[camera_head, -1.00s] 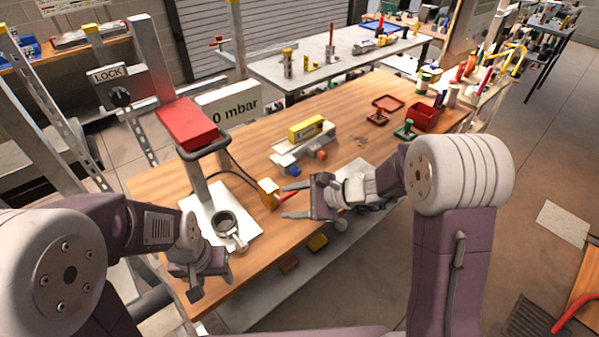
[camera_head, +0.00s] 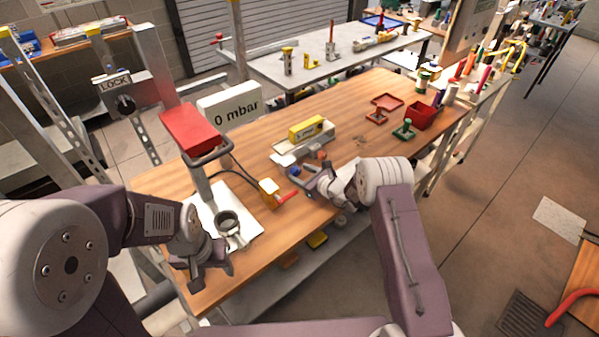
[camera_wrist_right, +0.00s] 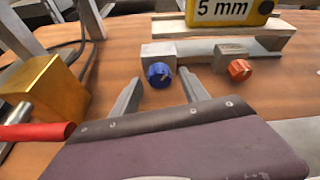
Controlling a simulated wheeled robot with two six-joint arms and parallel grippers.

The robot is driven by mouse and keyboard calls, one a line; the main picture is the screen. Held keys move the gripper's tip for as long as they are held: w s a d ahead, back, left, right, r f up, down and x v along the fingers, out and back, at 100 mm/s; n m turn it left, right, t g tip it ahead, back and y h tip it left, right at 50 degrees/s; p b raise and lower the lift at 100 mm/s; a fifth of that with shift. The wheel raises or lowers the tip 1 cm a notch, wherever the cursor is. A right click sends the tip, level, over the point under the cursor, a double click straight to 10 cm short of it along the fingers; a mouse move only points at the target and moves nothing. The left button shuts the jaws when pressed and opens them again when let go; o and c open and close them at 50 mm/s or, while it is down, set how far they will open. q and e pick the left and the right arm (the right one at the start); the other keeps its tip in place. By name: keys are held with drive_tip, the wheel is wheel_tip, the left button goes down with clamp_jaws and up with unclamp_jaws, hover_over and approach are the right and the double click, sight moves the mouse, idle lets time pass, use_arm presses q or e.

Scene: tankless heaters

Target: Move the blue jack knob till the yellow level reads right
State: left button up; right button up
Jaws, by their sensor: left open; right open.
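The yellow level (camera_head: 305,128) sits on the grey jack stand (camera_head: 296,153) on the wooden bench. In the right wrist view the level (camera_wrist_right: 225,10) shows the reading "5 mm". The blue jack knob (camera_wrist_right: 159,75) is on the stand's front, left of an orange knob (camera_wrist_right: 240,69). My right gripper (camera_wrist_right: 160,86) is open, its fingertips on either side of the blue knob's front; I cannot tell whether they touch it. In the head view the right gripper (camera_head: 304,180) is close in front of the stand. My left gripper (camera_head: 212,270) is open and empty near the bench's front edge.
Left of the right gripper is a brass block with a red handle (camera_head: 272,192). A red-topped post (camera_head: 190,128) on a white base and a "0 mbar" display (camera_head: 230,110) stand further left.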

drive_tip(key=shift+w+a+f, duration=0.15)
drive_tip(key=shift+w+a, duration=0.15)
drive_tip(key=shift+w, duration=0.1)
clamp_jaws()
use_arm(q)
wheel_tip(320, 180, down, 2)
drive_tip(key=shift+b, duration=1)
use_arm(e)
drive_tip(key=shift+w+d+f+m+g+y, duration=0.15)
drive_tip(key=shift+f+m+g+y, duration=0.2)
drive_tip(key=shift+m, duration=0.35)
use_arm(q)
drive_tip(key=shift+f+b, duration=0.55)
drive_tip(key=shift+b, duration=0.05)
use_arm(e)
drive_tip(key=shift+r+m+g+y, duration=0.15)
drive_tip(key=shift+m+g+y, duration=0.1)
drive_tip(key=shift+m+y, duration=0.35)
use_arm(q)
drive_tip(key=shift+f, duration=0.25)
use_arm(e)
drive_tip(key=shift+r+m, duration=0.15)
drive_tip(key=shift+m, duration=0.45)
